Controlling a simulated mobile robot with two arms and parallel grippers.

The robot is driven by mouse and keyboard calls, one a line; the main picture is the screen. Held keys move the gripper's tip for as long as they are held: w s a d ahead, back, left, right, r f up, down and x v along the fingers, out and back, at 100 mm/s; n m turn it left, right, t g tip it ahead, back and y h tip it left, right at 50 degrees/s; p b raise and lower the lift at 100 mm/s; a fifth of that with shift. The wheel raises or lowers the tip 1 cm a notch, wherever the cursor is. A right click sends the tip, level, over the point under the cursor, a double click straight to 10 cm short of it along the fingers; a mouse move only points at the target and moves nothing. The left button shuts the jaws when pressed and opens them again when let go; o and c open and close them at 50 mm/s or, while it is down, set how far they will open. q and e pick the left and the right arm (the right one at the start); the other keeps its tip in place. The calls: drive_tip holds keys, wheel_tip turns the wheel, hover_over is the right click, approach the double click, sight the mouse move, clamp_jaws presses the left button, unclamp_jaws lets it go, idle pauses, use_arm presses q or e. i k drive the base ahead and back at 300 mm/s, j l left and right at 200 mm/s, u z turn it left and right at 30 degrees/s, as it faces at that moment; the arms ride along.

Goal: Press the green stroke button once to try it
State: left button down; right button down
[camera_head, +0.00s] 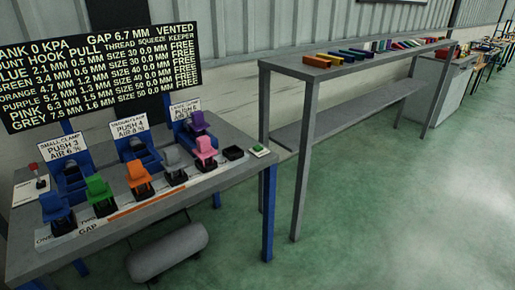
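A small green button (258,149) sits on a pale plate at the right end of the grey workbench (185,208). It looks like the stroke button, but any label is too small to read. Neither of my grippers is in view, and nothing covers the button.
Coloured clamp-like pieces, including a green one (98,189), line the bench front. A red-topped lever (34,175) stands at the left end. A dark text board (100,65) is behind. A tall grey rack (310,110) stands right of the bench. Open green floor (400,220) lies at right.

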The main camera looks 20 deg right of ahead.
sight(258, 148)
drive_tip(key=i+l, duration=0.35)
drive_tip(key=i, duration=0.15)
drive_tip(key=i+l+z, duration=0.15)
drive_tip(key=i+l, duration=0.45)
drive_tip(key=i, duration=0.35)
drive_tip(key=l+z, duration=0.05)
